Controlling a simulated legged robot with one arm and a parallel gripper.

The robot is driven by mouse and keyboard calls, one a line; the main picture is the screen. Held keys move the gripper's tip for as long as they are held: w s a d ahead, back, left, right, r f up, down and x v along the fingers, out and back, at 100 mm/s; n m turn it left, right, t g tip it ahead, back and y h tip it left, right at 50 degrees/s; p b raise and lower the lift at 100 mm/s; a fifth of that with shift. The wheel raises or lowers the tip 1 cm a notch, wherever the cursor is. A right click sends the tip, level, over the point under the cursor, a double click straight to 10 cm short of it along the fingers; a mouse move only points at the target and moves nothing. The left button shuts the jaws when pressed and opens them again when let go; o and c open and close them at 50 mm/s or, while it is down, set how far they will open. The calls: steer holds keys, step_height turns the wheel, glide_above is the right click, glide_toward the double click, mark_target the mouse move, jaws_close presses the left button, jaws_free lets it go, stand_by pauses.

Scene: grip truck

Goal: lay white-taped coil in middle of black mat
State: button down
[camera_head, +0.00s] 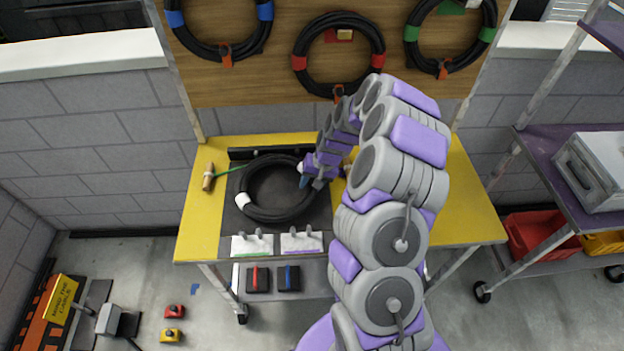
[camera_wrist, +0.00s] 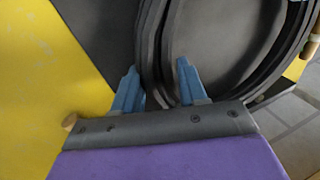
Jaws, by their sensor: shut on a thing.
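The black coil (camera_head: 262,215) with a white tape band on its lower left lies over the black mat (camera_head: 274,189) on the yellow table, in the head view. It looks flat and roughly centred, a little toward the mat's right side. My gripper (camera_head: 306,180) is at the coil's right side, its blue fingers pointing down. In the wrist view the fingers (camera_wrist: 158,82) are shut around the coil's strands (camera_wrist: 150,45). The mat (camera_wrist: 100,25) shows beneath. I cannot tell whether the coil rests fully on the mat.
Red-, blue- and green-taped coils (camera_head: 338,18) hang on the wooden board behind. A wooden-handled tool (camera_head: 208,177) lies left of the mat. White cards (camera_head: 252,244) stand at the table's front edge. A purple shelf cart (camera_head: 560,165) stands right.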

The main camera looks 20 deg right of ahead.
steer(key=shift+f, duration=0.5)
steer(key=c, duration=0.5)
jaws_free()
steer(key=shift+f, duration=0.1)
steer(key=p+v, duration=0.2)
steer(key=v, duration=1.5)
steer(key=shift+s+d+r, duration=0.1)
steer(key=shift+r, duration=0.1)
